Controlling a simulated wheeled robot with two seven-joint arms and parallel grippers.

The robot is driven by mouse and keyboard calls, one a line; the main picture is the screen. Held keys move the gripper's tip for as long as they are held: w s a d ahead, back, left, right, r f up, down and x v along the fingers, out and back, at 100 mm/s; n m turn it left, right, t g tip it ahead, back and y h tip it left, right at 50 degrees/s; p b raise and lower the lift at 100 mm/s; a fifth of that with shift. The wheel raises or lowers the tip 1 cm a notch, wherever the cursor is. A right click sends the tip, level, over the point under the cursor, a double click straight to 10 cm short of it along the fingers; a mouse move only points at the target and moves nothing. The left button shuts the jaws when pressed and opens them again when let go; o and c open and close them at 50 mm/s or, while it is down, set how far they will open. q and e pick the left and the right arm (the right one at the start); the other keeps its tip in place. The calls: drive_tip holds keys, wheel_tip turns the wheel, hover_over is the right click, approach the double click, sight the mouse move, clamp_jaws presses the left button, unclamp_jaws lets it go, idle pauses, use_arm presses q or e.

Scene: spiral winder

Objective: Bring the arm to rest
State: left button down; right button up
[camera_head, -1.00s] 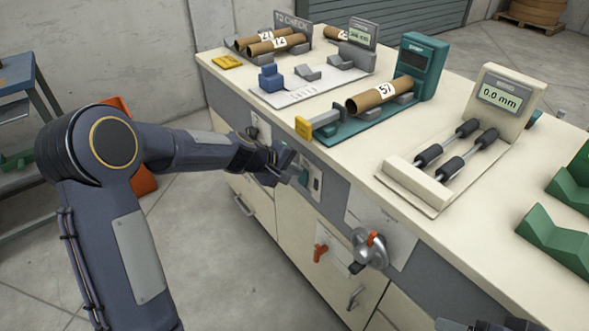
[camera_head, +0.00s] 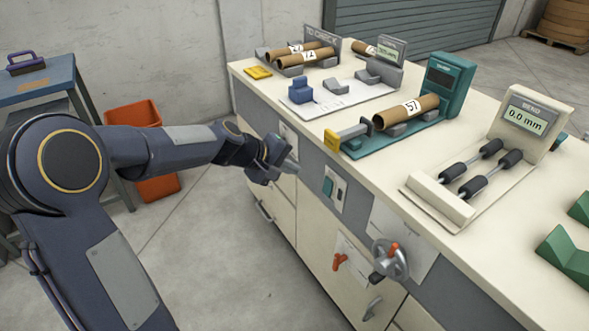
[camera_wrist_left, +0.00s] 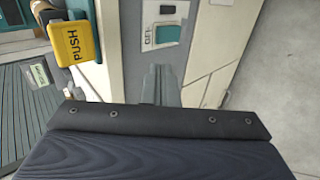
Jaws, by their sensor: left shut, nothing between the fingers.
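My left arm comes in from the left in the head view. Its gripper (camera_head: 287,166) is shut and empty, in front of the bench's grey front panel, left of a switch with a green rocker (camera_head: 328,187). In the left wrist view the shut fingers (camera_wrist_left: 161,84) point at the panel below the same switch (camera_wrist_left: 166,35). I cannot tell the exact gap to the panel. My right gripper does not show in the head view.
The bench (camera_head: 480,101) carries a tube marked 57 (camera_head: 408,112) on a green gauge, a yellow PUSH block (camera_wrist_left: 74,42) and a bend gauge (camera_head: 523,118). A crank handle (camera_head: 390,259) sticks out from the front. An orange bin (camera_head: 158,188) and a blue table (camera_head: 38,84) stand left.

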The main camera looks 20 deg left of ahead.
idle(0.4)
use_arm(q)
drive_tip(key=s+r+m+g, duration=0.1)
drive_tip(key=s+r+m, duration=0.35)
drive_tip(key=s, duration=0.95)
drive_tip(key=s+f+m+g+y, duration=0.1)
drive_tip(key=s+f+m, duration=0.1)
drive_tip(key=s, duration=0.7)
drive_tip(key=s+f+m+y, duration=0.1)
drive_tip(key=s+f+m, duration=0.1)
drive_tip(key=s, duration=0.7)
wheel_tip(320, 180, up, 14)
drive_tip(key=p, duration=1.4)
drive_tip(key=shift+w+d+f, duration=0.2)
drive_tip(key=shift+w, duration=0.15)
